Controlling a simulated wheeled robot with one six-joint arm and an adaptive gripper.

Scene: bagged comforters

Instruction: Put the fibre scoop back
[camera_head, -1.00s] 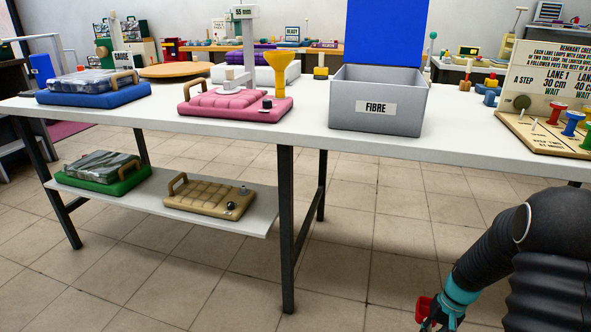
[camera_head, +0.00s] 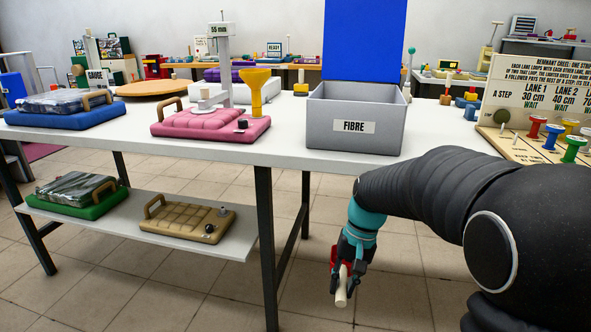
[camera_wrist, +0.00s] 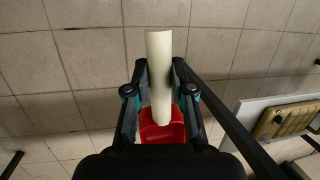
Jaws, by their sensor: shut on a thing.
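My gripper (camera_head: 347,268) hangs low in front of the table and is shut on the fibre scoop. The scoop has a cream cylindrical handle (camera_head: 342,287) and a red bowl. In the wrist view the handle (camera_wrist: 159,75) lies between the two fingers and the red bowl (camera_wrist: 162,128) shows behind it, partly hidden by the handle and the fingers. The grey box (camera_head: 365,140) labelled FIBRE stands on the table, above and beyond my gripper. Its blue lid (camera_head: 365,40) stands upright at the back. The inside of the box is mostly hidden by its front wall.
The white table (camera_head: 290,151) has a lower shelf (camera_head: 130,228) with tan and green padded cases. A pink case (camera_head: 210,124) with a yellow funnel (camera_head: 257,85) stands left of the box. A board with pegs (camera_head: 560,85) stands to the right. The tiled floor around my gripper is clear.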

